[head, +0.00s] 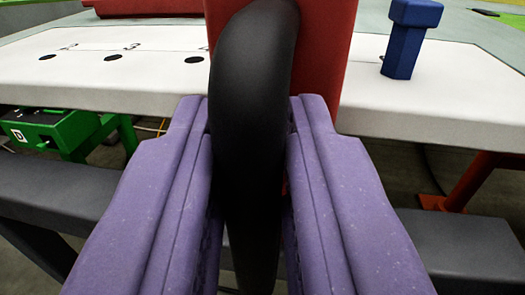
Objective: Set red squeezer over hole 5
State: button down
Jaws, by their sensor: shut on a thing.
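The red squeezer shows its red body (325,50) and a black curved handle (252,95) in the middle of the head view. My purple gripper (249,120) is shut on the black handle, one finger on each side. The squeezer stands in front of the near edge of the white panel (440,95) and hides its middle. Several dark holes lie in the panel, one of them just left of the squeezer (193,59). Small marks beside the holes are too small to read. I cannot tell which hole is hole 5, or see the squeezer's lower end.
A blue block-headed piece (404,45) stands upright on the panel to the right. A red object (148,8) lies at the far left. Below the panel are a dark grey beam (60,200), a green box (45,130) and a red strut (465,180). The panel's left part is open.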

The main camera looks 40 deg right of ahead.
jog(key=shift+f, duration=0.1)
jog(key=c, duration=1.2)
grip_release()
jog(key=shift+a, duration=0.1)
jog(key=p+v, duration=0.2)
jog(key=v, duration=0.5)
jog(key=shift+s+a, duration=0.2)
jog(key=shift+s, duration=0.1)
jog(key=shift+w, duration=0.1)
